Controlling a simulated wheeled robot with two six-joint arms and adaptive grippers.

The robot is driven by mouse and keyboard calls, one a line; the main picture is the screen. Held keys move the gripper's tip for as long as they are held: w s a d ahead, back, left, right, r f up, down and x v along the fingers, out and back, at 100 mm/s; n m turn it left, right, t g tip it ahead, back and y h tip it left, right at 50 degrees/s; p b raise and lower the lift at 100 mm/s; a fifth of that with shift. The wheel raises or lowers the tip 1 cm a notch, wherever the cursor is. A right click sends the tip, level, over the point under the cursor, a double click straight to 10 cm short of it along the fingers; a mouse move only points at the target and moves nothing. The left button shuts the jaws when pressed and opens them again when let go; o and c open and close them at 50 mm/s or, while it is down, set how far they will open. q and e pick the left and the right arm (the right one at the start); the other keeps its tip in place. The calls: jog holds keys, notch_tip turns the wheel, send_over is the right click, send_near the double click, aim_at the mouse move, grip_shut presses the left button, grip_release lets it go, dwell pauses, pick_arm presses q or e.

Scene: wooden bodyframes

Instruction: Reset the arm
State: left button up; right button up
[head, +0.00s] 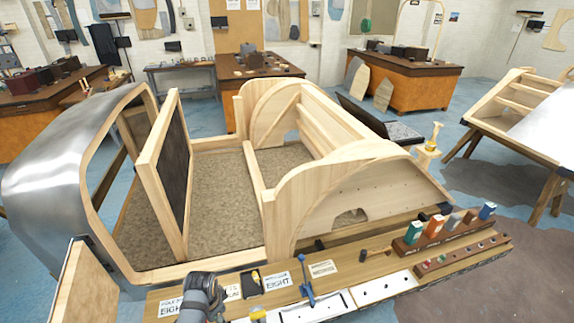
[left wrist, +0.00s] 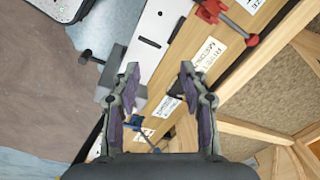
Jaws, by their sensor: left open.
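My left gripper (left wrist: 160,68) is open, its two fingers spread apart with nothing between them, in the left wrist view. It hangs over a wooden bench edge with a white metal strip and printed labels. Part of my left arm (head: 200,300) shows at the bottom of the head view, in front of the bench; its fingertips are not clear there. My right gripper is in neither view.
A wooden body frame (head: 255,165) fills the middle, with a curved metal panel (head: 45,150) at left. The front bench holds a blue clamp (head: 306,280), a hammer (head: 375,253) and several coloured boxes (head: 434,227). A red clamp (left wrist: 225,15) shows in the wrist view.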

pick_arm(q)
jog(key=s+a+r+n+t, duration=0.25)
jog(key=s+r+n, duration=0.55)
jog(key=s+r, duration=0.45)
jog(key=s+a+f+g+b, duration=0.15)
jog(key=f+b, duration=0.25)
jog(key=f, duration=1.3)
jog(key=s+a+f+b, duration=0.1)
jog(key=a+f+b, duration=0.15)
jog(key=f, duration=1.45)
jog(key=s+f+g+b, duration=0.1)
jog(key=s+f+b, duration=0.5)
jog(key=s+f, duration=1.3)
notch_tip(320, 180, down, 3)
jog(key=shift+a+f+b, duration=0.2)
jog(key=shift+b, duration=0.1)
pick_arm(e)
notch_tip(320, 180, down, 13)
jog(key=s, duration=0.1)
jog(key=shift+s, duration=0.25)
pick_arm(q)
jog(key=shift+s, duration=0.1)
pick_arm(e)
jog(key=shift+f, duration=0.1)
pick_arm(q)
jog(key=shift+o, duration=0.5)
